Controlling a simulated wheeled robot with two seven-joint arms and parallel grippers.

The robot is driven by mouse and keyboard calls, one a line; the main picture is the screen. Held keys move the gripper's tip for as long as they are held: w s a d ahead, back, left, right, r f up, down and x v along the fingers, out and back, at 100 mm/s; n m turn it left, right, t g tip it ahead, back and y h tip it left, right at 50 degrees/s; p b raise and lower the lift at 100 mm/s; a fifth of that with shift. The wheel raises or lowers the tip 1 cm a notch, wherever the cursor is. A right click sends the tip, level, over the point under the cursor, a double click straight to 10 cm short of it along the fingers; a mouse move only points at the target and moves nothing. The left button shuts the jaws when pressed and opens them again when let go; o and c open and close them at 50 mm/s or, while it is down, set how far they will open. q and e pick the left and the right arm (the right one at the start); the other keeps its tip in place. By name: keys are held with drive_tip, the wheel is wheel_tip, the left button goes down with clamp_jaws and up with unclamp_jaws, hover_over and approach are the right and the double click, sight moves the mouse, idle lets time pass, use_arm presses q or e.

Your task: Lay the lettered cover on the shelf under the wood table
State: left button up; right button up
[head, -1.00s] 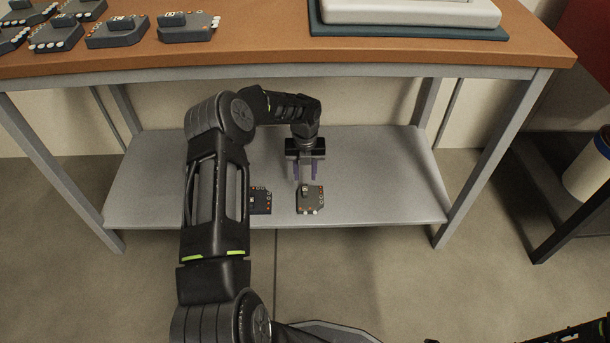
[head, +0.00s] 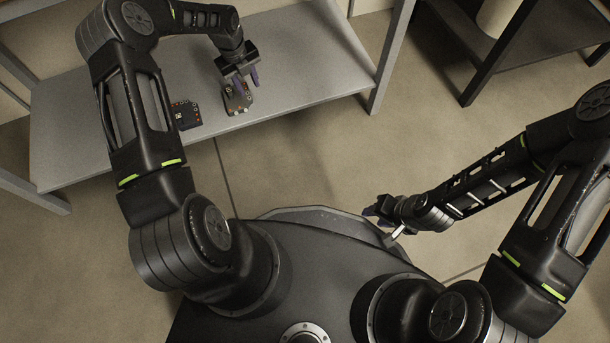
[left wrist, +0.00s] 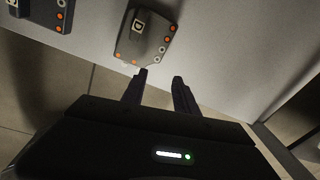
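A dark grey lettered cover (head: 238,98) lies flat on the shelf (head: 290,60) near its front edge. In the left wrist view the cover (left wrist: 146,38) shows a pale tag with a letter like D and orange and white dots along its edges. A second dark cover (head: 185,115) lies to its left, also on the shelf; it is cut off in the left wrist view (left wrist: 42,12). My left gripper (head: 246,80) is just above the first cover. Its fingers (left wrist: 160,82) are apart with nothing between them. My right gripper (head: 376,213) is over my base, its fingers too small to judge.
Metal table legs (head: 392,55) stand at the shelf's ends. A dark stand (head: 500,50) with a pale cylinder (head: 497,18) is at the upper right. The shelf is bare right of the covers. The wood tabletop is out of view.

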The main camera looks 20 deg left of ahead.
use_arm(q)
drive_tip(key=s+d+f+n+h, duration=0.1)
drive_tip(key=s+d+f+n, duration=0.2)
drive_tip(key=d, duration=0.4)
drive_tip(key=s+d+f+n+h, duration=0.1)
drive_tip(key=s+d+n, duration=0.3)
drive_tip(key=d+n, duration=0.3)
drive_tip(key=s+d+f+n+h, duration=0.1)
drive_tip(key=s+d+f+n, duration=0.15)
drive_tip(key=d, duration=0.55)
drive_tip(key=s+d+n, duration=0.2)
drive_tip(key=s+n, duration=0.6)
drive_tip(key=s+d+n+t, duration=0.1)
drive_tip(key=s+d+n, duration=0.2)
drive_tip(key=s+n, duration=0.4)
drive_tip(key=shift+s+r+n, duration=0.35)
drive_tip(key=shift+s+r, duration=0.05)
drive_tip(key=shift+s, duration=0.35)
